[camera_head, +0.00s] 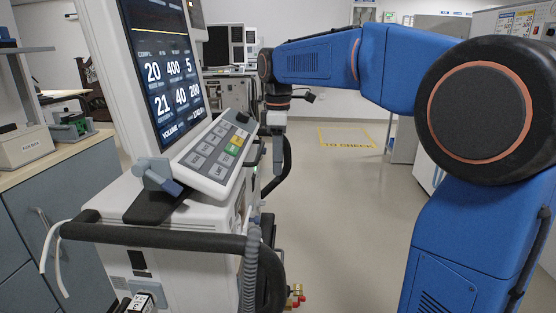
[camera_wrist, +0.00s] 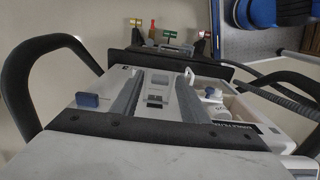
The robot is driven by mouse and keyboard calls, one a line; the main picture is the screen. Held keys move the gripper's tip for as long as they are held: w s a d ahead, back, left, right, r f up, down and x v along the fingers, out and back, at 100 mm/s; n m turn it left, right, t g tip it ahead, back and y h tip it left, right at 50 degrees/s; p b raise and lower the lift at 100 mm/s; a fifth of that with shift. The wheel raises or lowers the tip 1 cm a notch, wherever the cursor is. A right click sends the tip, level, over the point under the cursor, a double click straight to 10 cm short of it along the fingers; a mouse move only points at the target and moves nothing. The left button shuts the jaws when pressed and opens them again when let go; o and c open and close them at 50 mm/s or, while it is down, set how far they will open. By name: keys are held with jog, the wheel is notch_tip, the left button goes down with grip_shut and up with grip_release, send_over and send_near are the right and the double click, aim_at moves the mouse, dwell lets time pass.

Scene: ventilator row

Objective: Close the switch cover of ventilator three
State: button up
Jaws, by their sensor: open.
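A white ventilator (camera_head: 190,215) with a lit screen and keypad stands close at left in the head view; I cannot read its number. The wrist view shows a white machine panel (camera_wrist: 157,120) between two grey ribbed strips, with a small dark switch (camera_wrist: 155,97) in its middle. A small pale upright piece (camera_wrist: 189,74) stands at its far edge; I cannot tell if it is the switch cover. My gripper (camera_head: 276,130) hangs beyond the keypad, beside the ventilator's far side. It is open, with nothing seen between its fingers, which are partly hidden.
Black handle bars (camera_wrist: 22,95) curve around the machine in the wrist view. More equipment (camera_head: 228,50) stands at the back. A counter (camera_head: 60,155) is at left. The floor at right of the ventilator (camera_head: 335,230) is clear.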

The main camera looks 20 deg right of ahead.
grip_shut()
jog(key=shift+d, duration=0.1)
notch_tip(320, 180, down, 11)
jog(key=a+t+y, duration=0.1)
jog(key=t+y, duration=0.5)
jog(key=y, duration=1.2)
jog(key=shift+w+a+r+t, duration=0.15)
jog(key=shift+w+a+t, duration=0.15)
jog(key=shift+t, duration=0.1)
